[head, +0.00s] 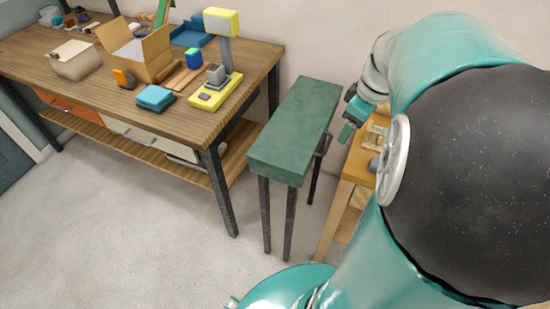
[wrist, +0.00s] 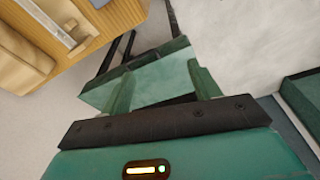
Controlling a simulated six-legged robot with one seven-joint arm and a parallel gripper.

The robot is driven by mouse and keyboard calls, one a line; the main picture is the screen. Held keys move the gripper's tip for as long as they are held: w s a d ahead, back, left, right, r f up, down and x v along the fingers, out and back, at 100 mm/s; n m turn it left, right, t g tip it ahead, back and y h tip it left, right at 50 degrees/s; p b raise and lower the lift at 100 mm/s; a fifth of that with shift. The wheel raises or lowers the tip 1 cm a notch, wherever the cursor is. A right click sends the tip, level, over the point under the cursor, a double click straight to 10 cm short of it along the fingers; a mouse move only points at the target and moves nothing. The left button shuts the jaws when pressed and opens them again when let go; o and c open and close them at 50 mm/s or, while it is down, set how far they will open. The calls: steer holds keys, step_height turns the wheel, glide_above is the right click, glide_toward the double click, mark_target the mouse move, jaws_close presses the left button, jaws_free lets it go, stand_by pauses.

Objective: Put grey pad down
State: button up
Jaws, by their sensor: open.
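I cannot make out a grey pad for certain in either view. A small dark grey item (head: 374,163) sits on the wooden table by my arm, too small to identify. My gripper (head: 347,130) is just right of the green-topped stand in the head view, above the gap toward the wooden table. In the wrist view my gripper (wrist: 162,90) has its two green fingers spread apart. A green slab with dark legs, likely the stand, shows between and beyond them. No held object is distinguishable.
The green-topped stand (head: 295,120) has a clear top. The wooden table (head: 345,175) is partly hidden by my arm; its edge also shows in the wrist view (wrist: 110,20). A cluttered workbench (head: 180,125) stands left, with a blue pad (head: 155,98) and yellow scale (head: 215,93).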

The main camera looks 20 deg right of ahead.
steer(key=s+a+r+m+t, duration=0.1)
steer(key=s+a+r+m, duration=0.1)
steer(key=a, duration=0.9)
steer(key=s+a+r+m+t, duration=0.2)
steer(key=s+a+r+m, duration=0.1)
steer(key=a, duration=0.9)
steer(key=shift+s+t+h, duration=0.3)
steer(key=shift+s+h, duration=0.1)
steer(key=shift+c, duration=0.2)
steer(key=c, duration=0.5)
steer(key=shift+d+m, duration=0.15)
steer(key=shift+m, duration=0.15)
